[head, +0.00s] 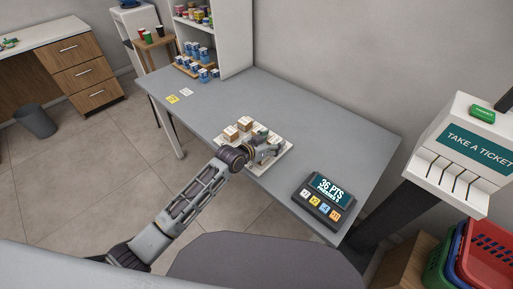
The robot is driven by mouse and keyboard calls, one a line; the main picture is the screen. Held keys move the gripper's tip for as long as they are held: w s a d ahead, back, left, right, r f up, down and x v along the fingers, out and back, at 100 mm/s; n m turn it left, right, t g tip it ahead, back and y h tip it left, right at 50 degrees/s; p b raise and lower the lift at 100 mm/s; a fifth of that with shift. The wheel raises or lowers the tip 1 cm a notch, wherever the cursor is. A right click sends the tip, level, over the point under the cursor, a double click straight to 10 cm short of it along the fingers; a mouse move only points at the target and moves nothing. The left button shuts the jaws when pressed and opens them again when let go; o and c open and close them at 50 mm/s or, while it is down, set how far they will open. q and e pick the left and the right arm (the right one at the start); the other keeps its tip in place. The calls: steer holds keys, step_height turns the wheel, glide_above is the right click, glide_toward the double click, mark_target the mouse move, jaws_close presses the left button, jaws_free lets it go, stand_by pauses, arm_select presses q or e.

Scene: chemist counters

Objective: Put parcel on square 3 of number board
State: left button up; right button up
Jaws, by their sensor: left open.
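The white number board (260,171) lies on the grey counter, partly covered by my left arm and gripper. Small brown-and-white parcels stand on the board: one parcel (231,133) at its left and another parcel (245,123) behind it. A further pale shape behind the gripper is too small and covered to tell. My left gripper (268,154) is open, low over the right part of the board. The square numbers cannot be read, and whether anything lies between the fingers is hidden. My right gripper is not in view.
A dark points display (325,197) with coloured buttons stands at the counter's right front. Small blue-and-white packs (203,75) stand at the far left end, near yellow and white cards (172,99). A ticket machine (465,150) is at the right. The counter behind the board is clear.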

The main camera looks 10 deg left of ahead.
arm_select(q)
steer(key=v, duration=0.8)
steer(key=shift+s+a, duration=0.15)
steer(key=shift+s, duration=0.1)
steer(key=shift+v, duration=1.2)
steer(key=shift+r, duration=0.1)
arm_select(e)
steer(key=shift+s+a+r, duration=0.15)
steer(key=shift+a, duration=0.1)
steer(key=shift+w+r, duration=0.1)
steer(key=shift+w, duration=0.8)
